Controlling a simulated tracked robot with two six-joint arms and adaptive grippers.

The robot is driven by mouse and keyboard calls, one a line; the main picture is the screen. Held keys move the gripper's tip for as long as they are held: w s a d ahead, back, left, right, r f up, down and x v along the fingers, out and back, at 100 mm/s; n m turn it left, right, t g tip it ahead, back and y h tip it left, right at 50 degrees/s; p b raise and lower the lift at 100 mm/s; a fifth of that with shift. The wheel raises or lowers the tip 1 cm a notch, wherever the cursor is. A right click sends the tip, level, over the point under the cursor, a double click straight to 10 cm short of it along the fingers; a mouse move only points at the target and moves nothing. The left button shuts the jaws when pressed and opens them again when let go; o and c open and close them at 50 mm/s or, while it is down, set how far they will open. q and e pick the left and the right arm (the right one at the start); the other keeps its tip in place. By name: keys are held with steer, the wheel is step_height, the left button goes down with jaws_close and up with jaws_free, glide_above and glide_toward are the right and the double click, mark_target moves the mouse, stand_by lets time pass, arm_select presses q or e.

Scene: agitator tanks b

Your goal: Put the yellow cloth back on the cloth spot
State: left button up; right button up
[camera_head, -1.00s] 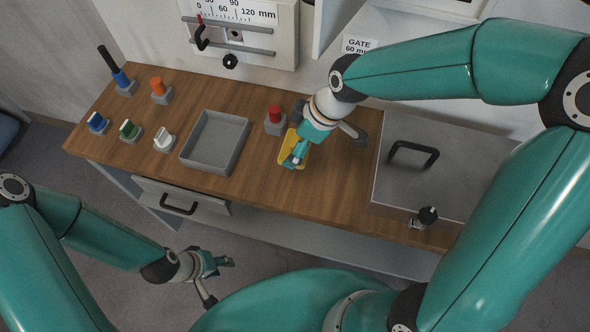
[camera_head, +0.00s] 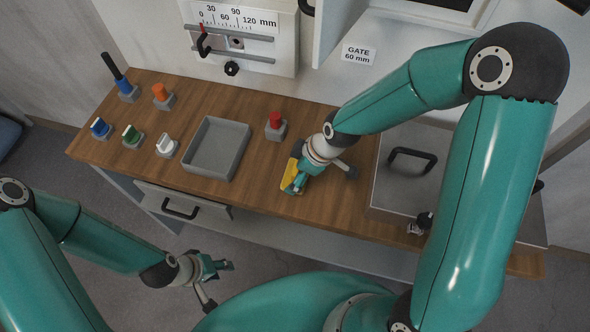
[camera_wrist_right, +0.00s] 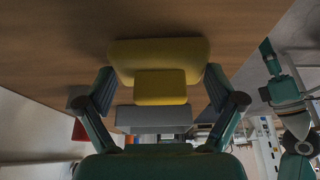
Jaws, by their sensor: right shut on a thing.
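The yellow cloth (camera_head: 290,177) is at the wooden counter's front part, below the red button in the head view. My right gripper (camera_head: 299,181) is shut on it. In the right wrist view, the yellow cloth (camera_wrist_right: 158,52) shows as a wide pad with a smaller yellow block, between the two fingers of my right gripper (camera_wrist_right: 160,92). The wood lies close beyond it; I cannot tell whether the cloth touches it. My left gripper (camera_head: 216,282) is open and empty, in front of the counter above the floor. I cannot make out a marked cloth spot.
A red button on a grey base (camera_head: 275,125) stands just behind the cloth. An empty grey tray (camera_head: 214,148) lies to its left, with several coloured knobs further left. A metal lid with a black handle (camera_head: 412,160) is on the right. Wood between tray and cloth is clear.

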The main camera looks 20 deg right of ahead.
steer(key=o, duration=0.7)
steer(key=b+v, duration=0.1)
steer(key=v, duration=1.1)
steer(key=shift+r, duration=0.1)
